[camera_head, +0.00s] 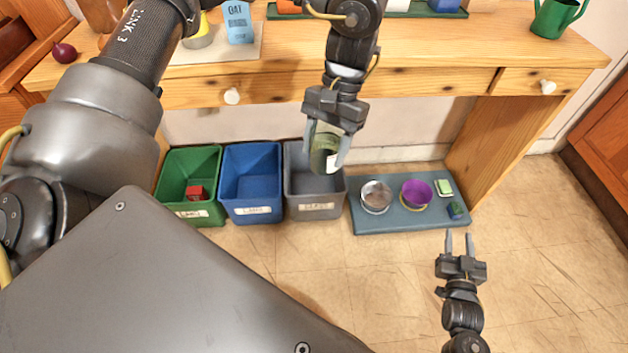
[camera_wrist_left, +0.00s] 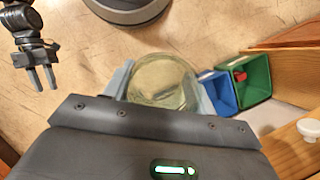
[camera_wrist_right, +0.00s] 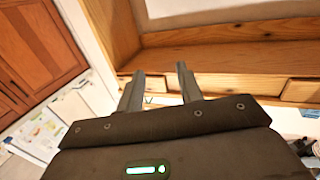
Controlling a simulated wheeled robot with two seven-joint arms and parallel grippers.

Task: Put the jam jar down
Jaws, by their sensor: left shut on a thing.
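The jam jar (camera_head: 323,152) is greenish glass with a white label, held in my left gripper (camera_head: 326,150) above the grey bin in the head view. In the left wrist view the jar (camera_wrist_left: 162,82) sits between the fingers, seen end-on. My left gripper is shut on it. The jar hides part of the grey bin (camera_head: 303,178). My right gripper (camera_head: 460,240) has its fingers apart with nothing between them, over the floor in front of the blue-grey mat. In the right wrist view its fingers (camera_wrist_right: 160,85) are also apart and empty.
Green (camera_head: 185,165) and blue (camera_head: 250,175) bins stand left of the grey one; a red thing (camera_head: 196,192) lies in the green bin. The mat (camera_head: 375,222) holds two bowls and small blocks. The wooden table (camera_head: 430,55) stands behind, with a watering can (camera_head: 553,18). Floor in front is clear.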

